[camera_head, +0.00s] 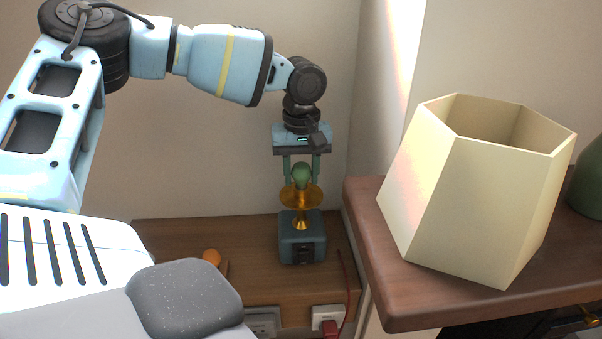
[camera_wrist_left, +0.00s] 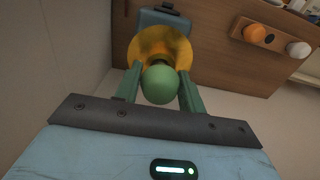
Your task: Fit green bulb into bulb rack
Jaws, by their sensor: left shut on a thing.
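My left gripper (camera_head: 301,178) points straight down over the wooden surface and is shut on the green bulb (camera_head: 301,174). In the left wrist view the round green bulb (camera_wrist_left: 160,84) sits between the two green fingers (camera_wrist_left: 160,92). Directly below it is an amber disc (camera_head: 301,196) on a brass stem above a dark blue-grey box base (camera_head: 302,240). I cannot tell whether the bulb touches this lamp-like stand. The small wooden bulb rack (camera_wrist_left: 284,44) holds an orange bulb (camera_wrist_left: 255,33) and a white bulb (camera_wrist_left: 298,50). In the head view the orange bulb (camera_head: 211,256) shows left of the base, the rack mostly hidden.
A cream hexagonal shade (camera_head: 475,200) stands on a higher wooden top (camera_head: 365,215) at the right. A red cord and plug (camera_head: 330,327) are at a wall socket below.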

